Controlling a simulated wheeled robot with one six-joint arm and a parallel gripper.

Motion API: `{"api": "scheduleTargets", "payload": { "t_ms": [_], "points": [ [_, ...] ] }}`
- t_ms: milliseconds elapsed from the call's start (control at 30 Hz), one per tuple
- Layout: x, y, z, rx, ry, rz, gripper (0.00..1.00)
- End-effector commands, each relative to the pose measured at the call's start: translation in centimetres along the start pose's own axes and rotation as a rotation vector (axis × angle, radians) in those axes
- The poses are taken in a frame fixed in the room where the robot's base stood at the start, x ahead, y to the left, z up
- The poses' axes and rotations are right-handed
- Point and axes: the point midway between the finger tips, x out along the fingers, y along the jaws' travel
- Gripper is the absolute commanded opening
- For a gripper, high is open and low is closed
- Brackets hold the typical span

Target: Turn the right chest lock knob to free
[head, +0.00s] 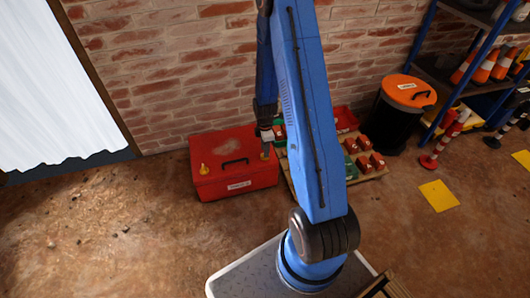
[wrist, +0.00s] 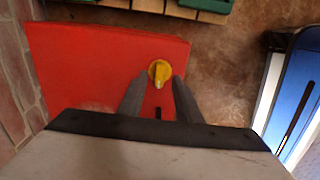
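The red chest (head: 235,178) stands on the floor against the brick wall; its red lid also fills much of the wrist view (wrist: 85,65). The right lock knob (wrist: 159,73) is yellow and round with a raised grip that points roughly up and down in the wrist view. In the head view this knob (head: 264,154) shows just below my gripper (head: 267,138). In the wrist view my gripper (wrist: 159,78) is open, one fingertip on each side of the knob; I cannot tell whether they touch it. The left yellow knob (head: 204,169) is at the chest's other end.
A black carry handle (head: 235,161) lies on the lid between the knobs. A wooden pallet (head: 372,175) with red and green boxes stands right of the chest. A black bin with an orange lid (head: 407,92) and a shelf (head: 450,90) are farther right. Floor in front is clear.

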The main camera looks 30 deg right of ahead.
Motion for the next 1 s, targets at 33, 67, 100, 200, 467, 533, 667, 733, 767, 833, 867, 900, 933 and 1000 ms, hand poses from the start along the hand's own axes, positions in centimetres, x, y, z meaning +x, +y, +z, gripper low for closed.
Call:
{"api": "scheduleTargets", "payload": {
  "t_ms": [33,67,100,200,467,533,667,733,767,833,867,900,933,1000],
  "points": [
    [0.6,0.0,0.0,0.000,0.000,-0.002,0.31],
    [0.9,0.0,0.0,0.000,0.000,-0.001,0.31],
    [1.2,0.0,0.0,0.000,0.000,0.000,0.31],
    [1.9,0.0,0.0,0.000,0.000,-0.001,0.31],
    [2.3,0.0,0.0,0.000,0.000,0.001,0.31],
    [2.3,0.0,0.0,0.000,0.000,0.001,0.31],
    [2.3,0.0,0.0,0.000,0.000,0.001,0.17],
    [2.3,0.0,0.0,0.000,0.000,0.001,0.00],
    [2.3,0.0,0.0,0.000,0.000,0.001,0.00],
    [2.3,0.0,0.0,0.000,0.000,0.001,0.00],
    [2.3,0.0,0.0,0.000,0.000,0.001,0.00],
    [2.3,0.0,0.0,0.001,0.000,0.001,0.00],
    [2.3,0.0,0.0,0.002,0.000,0.001,0.00],
    [2.3,0.0,0.0,0.008,0.000,0.001,0.00]
  ]
}}
